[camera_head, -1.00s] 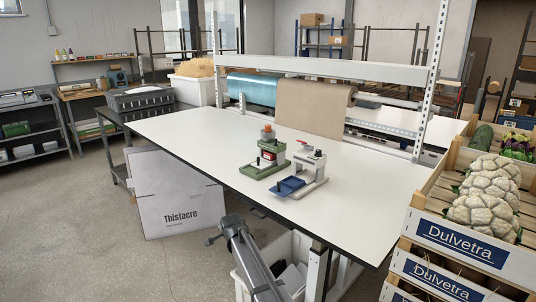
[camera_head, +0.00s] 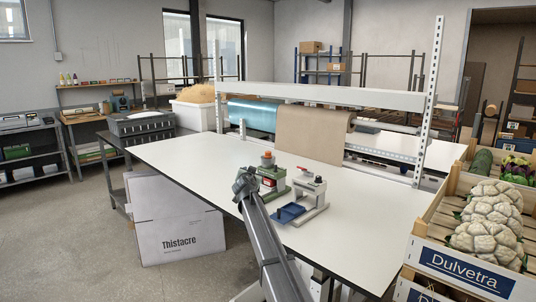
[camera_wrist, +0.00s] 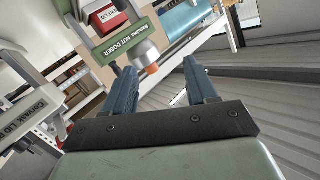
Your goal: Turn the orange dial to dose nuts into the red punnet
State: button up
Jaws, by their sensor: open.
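The green nut doser (camera_head: 271,196) stands on the white table, with its orange dial (camera_head: 267,154) on top of a grey cylinder. The wrist view shows its "NUT DOSER" label and the orange dial (camera_wrist: 152,69). A red box with a white label, likely the red punnet (camera_wrist: 108,20), sits in the doser's frame; its contents are hidden. My gripper (camera_wrist: 160,66) is open and empty. In the wrist view the dial appears between the fingertips, nearer the left finger, apparently beyond them. In the head view my gripper (camera_head: 245,181) is just left of the doser.
A paper roll (camera_head: 310,133) hangs behind. A vegetable crate (camera_head: 465,262) is at the right. The table's left side is clear.

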aim_at(268, 153)
jog(key=w+d+r+n+t, duration=0.2)
jog(key=w+d+r+n, duration=0.15)
jog(key=d, duration=0.25)
jog(key=w, duration=0.9)
jog(key=w+d, duration=0.1)
jog(key=w, duration=0.3)
jog(key=shift+w+r, duration=0.15)
jog(key=shift+r, duration=0.05)
jog(key=shift+h, duration=0.4)
jog(key=c, duration=0.9)
